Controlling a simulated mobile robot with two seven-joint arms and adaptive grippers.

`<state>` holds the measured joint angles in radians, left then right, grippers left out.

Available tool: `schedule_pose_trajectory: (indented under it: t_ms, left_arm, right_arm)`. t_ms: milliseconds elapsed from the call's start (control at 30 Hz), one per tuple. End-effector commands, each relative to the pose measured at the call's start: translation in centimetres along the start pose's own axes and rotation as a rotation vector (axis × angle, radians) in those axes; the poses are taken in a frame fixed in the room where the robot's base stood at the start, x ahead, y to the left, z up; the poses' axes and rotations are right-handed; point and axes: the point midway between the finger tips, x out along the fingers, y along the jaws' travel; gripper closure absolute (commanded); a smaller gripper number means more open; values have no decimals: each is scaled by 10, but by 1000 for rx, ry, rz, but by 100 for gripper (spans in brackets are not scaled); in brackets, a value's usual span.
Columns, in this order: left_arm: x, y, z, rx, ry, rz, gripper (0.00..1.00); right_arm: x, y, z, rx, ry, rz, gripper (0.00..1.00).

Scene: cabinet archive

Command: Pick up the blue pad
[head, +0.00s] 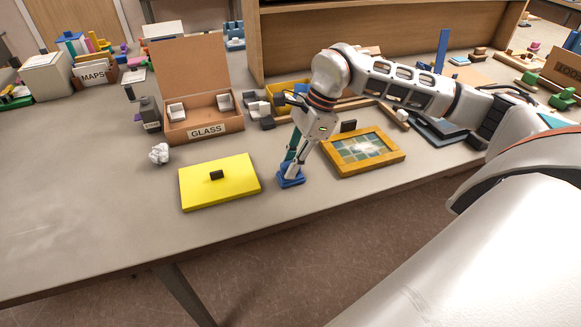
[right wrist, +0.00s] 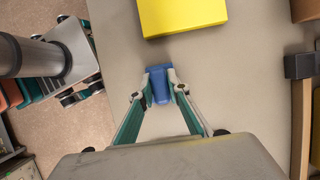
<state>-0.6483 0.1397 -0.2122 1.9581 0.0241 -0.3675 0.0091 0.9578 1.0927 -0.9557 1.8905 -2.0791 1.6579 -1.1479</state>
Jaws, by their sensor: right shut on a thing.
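The blue pad (head: 286,183) is a small blue block near the front edge of the table, between the yellow board and the framed picture. My right gripper (head: 291,170) reaches down from above and is shut on it. In the right wrist view the blue pad (right wrist: 158,80) sits between the two fingertips (right wrist: 158,87), with a finger touching each side. In the head view the fingers hide part of its top. I cannot tell whether the pad is resting on the table or just above it. My left gripper is not in view.
A yellow board (head: 235,186) with a dark knob lies just left of the pad. A wooden-framed picture (head: 362,151) lies to the right. The GLASS box (head: 207,130) and crumpled paper (head: 159,154) are behind. The table's left front is clear.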

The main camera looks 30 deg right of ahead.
Motion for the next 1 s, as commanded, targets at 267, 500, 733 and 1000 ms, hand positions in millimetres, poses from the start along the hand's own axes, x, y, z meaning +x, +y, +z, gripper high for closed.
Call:
schedule_pose_trajectory:
  t_ms: [267, 500, 733, 1000]
  left_arm:
    - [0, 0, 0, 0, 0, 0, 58]
    - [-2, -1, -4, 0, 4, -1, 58]
    - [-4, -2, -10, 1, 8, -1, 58]
    - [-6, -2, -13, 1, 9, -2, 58]
  right_arm:
    - [-29, -1, 12, -2, -1, -4, 100]
    - [-88, -1, 37, -3, -2, -7, 100]
    - [-143, -1, 60, -2, -2, -5, 100]
    - [-178, 0, 74, -1, -1, -2, 100]
